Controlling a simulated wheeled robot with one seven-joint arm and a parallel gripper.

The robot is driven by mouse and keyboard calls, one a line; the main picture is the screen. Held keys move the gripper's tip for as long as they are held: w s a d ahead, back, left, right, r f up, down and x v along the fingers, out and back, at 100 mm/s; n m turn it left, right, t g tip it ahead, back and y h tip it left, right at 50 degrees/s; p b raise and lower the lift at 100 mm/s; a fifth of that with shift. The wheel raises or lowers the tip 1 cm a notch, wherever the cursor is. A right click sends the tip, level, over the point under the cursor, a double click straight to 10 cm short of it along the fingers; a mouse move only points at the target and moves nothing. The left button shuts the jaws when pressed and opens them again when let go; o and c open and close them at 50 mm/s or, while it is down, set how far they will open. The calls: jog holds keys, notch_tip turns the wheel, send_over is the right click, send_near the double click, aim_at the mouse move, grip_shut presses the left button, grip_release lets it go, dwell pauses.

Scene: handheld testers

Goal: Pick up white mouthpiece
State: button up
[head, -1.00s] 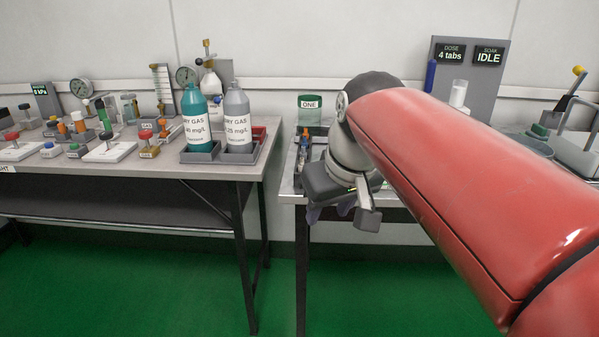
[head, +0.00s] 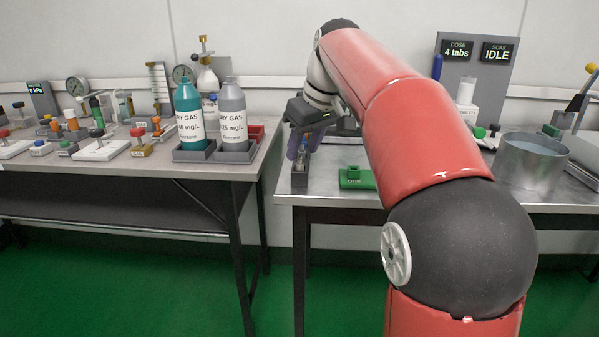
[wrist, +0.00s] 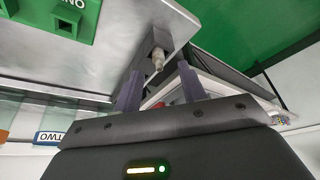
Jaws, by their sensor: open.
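A small pale, off-white piece (wrist: 157,61), which looks like the white mouthpiece, stands in a grey holder (wrist: 154,42) near the bench edge in the wrist view. My gripper (wrist: 160,69) is open, with one purple finger on each side of that piece in the picture. I cannot tell how much depth lies between them. In the head view my gripper (head: 302,154) points down over the grey holder (head: 299,179) at the left end of the right bench. The mouthpiece cannot be made out there.
A green block (head: 356,179) sits right of the holder on the metal bench (head: 430,188). A metal pot (head: 532,163) stands farther right. The left bench holds teal (head: 190,118) and grey (head: 232,118) bottles close to the gap between benches.

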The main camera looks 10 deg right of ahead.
aim_at(300, 169)
jog(key=shift+x, duration=1.4)
grip_shut()
jog(key=shift+r, duration=0.1)
